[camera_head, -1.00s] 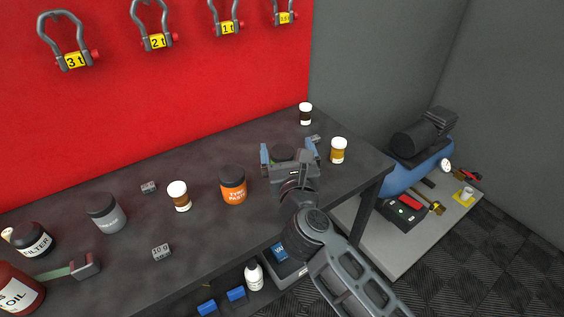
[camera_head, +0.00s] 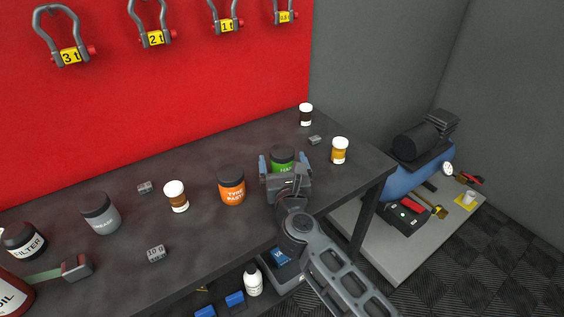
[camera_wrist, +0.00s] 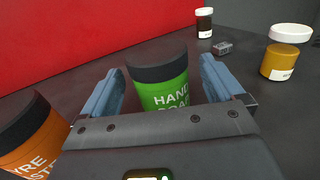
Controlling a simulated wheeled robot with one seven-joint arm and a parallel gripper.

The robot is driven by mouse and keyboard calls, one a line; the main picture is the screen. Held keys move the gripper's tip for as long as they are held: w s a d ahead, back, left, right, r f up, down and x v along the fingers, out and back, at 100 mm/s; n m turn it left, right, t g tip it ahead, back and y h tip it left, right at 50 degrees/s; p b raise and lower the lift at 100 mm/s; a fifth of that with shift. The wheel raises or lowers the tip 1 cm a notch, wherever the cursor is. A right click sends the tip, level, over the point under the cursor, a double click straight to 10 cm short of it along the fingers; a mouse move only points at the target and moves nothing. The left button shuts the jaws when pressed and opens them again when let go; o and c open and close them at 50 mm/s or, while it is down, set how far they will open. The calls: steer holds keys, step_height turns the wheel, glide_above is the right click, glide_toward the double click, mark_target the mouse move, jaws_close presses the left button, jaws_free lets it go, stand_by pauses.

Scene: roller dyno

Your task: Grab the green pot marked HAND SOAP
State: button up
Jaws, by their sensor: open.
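The green pot (camera_head: 283,160) with a black lid and white lettering stands upright on the dark bench. In the wrist view the green pot (camera_wrist: 164,92) shows "HAND" and a second word partly hidden by my gripper's body. My gripper (camera_head: 281,166) is open, with a blue-grey finger on each side of the pot. In the wrist view my gripper (camera_wrist: 160,88) has gaps between both fingers and the pot, and it holds nothing. The pot's lower part is hidden.
An orange tyre paste pot (camera_head: 232,187) stands close left of my gripper. An amber jar with a white lid (camera_head: 340,151) stands to the right. A dark jar (camera_head: 305,115) and a small grey block (camera_head: 315,140) are behind. The red wall (camera_head: 200,90) backs the bench.

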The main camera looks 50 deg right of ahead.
steer(key=shift+x, duration=1.85)
steer(key=shift+c, duration=0.4)
steer(key=c, duration=1.1)
